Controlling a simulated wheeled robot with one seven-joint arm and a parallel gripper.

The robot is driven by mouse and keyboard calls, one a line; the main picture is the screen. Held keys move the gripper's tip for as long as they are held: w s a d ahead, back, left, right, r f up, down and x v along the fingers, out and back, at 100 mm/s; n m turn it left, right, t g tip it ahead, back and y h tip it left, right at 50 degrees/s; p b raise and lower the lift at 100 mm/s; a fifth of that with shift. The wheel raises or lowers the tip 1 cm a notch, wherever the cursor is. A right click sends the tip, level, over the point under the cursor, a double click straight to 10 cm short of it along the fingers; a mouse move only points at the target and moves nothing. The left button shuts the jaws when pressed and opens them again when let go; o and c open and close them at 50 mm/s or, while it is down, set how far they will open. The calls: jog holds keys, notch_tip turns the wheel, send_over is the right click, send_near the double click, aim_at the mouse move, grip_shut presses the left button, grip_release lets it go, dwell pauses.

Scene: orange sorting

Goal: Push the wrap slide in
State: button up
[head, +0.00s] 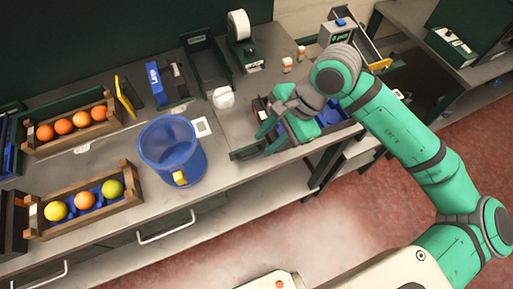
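My gripper (265,144) is over the front part of the bench, right of the blue bucket. Its two teal fingers look spread apart, with nothing visible between them. A low dark green edge or bar (243,154) lies at the bench front, just left of the fingertips. It may be part of the wrap slide, but I cannot be sure. I cannot tell whether the fingers touch it. A dark-walled crate with a blue lining (338,128) sits behind and right of the gripper. My gripper and wrist hide much of this area.
The blue bucket (170,150) stands left of the gripper. Fruit crates (125,196) (70,141) are farther left. A white lump (223,97), a tape dispenser (241,48), small bottles (287,65) and a dark open tray (207,72) stand behind. Bare bench shows between bucket and gripper.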

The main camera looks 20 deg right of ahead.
aim_at(253, 154)
jog(key=x, duration=0.6)
grip_shut()
